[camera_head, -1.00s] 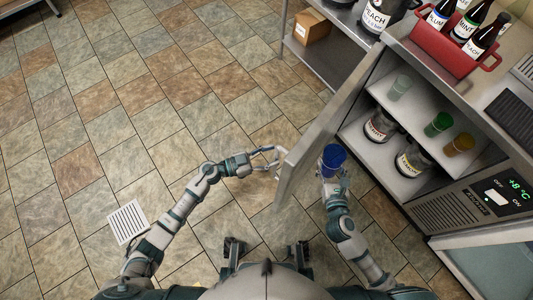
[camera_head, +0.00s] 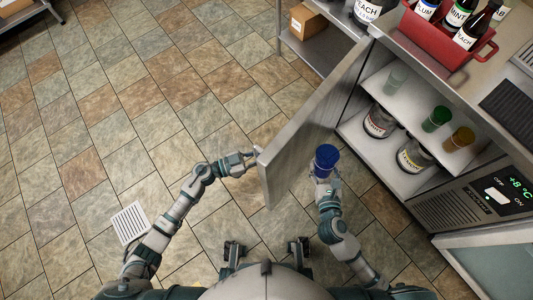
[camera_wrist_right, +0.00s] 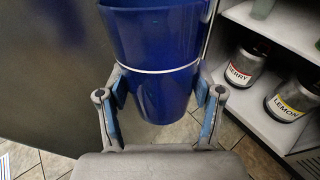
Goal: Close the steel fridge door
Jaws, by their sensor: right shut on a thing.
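The steel fridge door (camera_head: 313,124) stands open, jutting out from the fridge's far side toward me. It also shows as a dark panel in the right wrist view (camera_wrist_right: 50,70). My left gripper (camera_head: 244,158) is at the outer side of the door's free edge. Its fingers are too small to tell open from shut. My right gripper (camera_head: 322,175) is shut on a blue cup (camera_head: 326,157), inside the door's swing. In the right wrist view its fingers press both sides of the cup (camera_wrist_right: 165,50).
The fridge holds jars (camera_head: 380,121) and coloured cups on a shelf (camera_head: 407,92). A red bottle carrier (camera_head: 449,48) stands on top. A glass panel (camera_head: 495,268) juts out at lower right. A rack with a cardboard box (camera_head: 308,20) stands behind. The floor at left is mostly clear.

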